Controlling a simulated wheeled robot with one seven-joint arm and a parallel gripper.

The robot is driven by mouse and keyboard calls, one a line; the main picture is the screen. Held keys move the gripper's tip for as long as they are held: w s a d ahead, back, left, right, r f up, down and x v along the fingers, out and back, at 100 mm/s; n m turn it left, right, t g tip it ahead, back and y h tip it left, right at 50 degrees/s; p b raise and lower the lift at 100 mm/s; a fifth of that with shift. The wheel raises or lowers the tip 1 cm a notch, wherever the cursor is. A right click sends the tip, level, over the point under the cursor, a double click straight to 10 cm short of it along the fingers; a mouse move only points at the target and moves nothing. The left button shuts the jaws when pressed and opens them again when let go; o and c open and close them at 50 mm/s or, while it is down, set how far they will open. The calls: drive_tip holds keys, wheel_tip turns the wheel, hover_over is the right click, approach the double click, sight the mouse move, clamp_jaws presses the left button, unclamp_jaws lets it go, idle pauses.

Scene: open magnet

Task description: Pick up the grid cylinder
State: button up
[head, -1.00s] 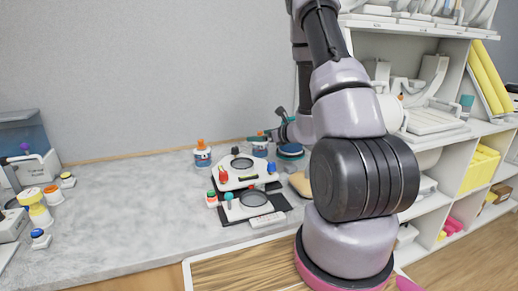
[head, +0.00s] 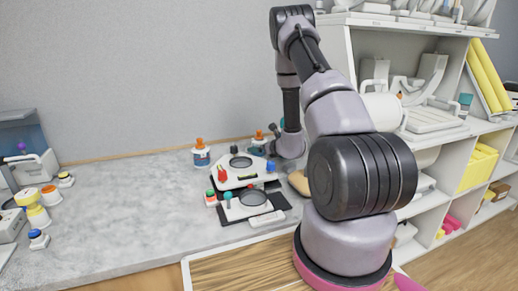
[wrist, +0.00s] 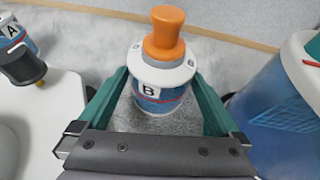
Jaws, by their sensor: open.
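A blue cylinder with a grid pattern (wrist: 290,115) and a teal-and-white top stands at the right edge of the wrist view, partly cut off. I take it as the grid cylinder; my arm hides it in the head view. My gripper (wrist: 160,85) is open, with its green fingers spread and nothing held. The grid cylinder is outside the fingers, to the right of the right finger. A white-and-blue bottle marked B (wrist: 152,88) with an orange cap stands upright ahead, seen between the fingers; I cannot tell whether it is within their reach.
A bottle marked A (wrist: 12,40) is at the left of the wrist view. In the head view, a white two-plate device (head: 238,178) with coloured knobs stands just left of my wrist. The wall is close behind. The counter (head: 130,215) is clear at left centre.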

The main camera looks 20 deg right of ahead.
drive_tip(key=shift+x, duration=0.85)
drive_tip(key=c, duration=1.5)
drive_tip(key=shift+r, duration=0.1)
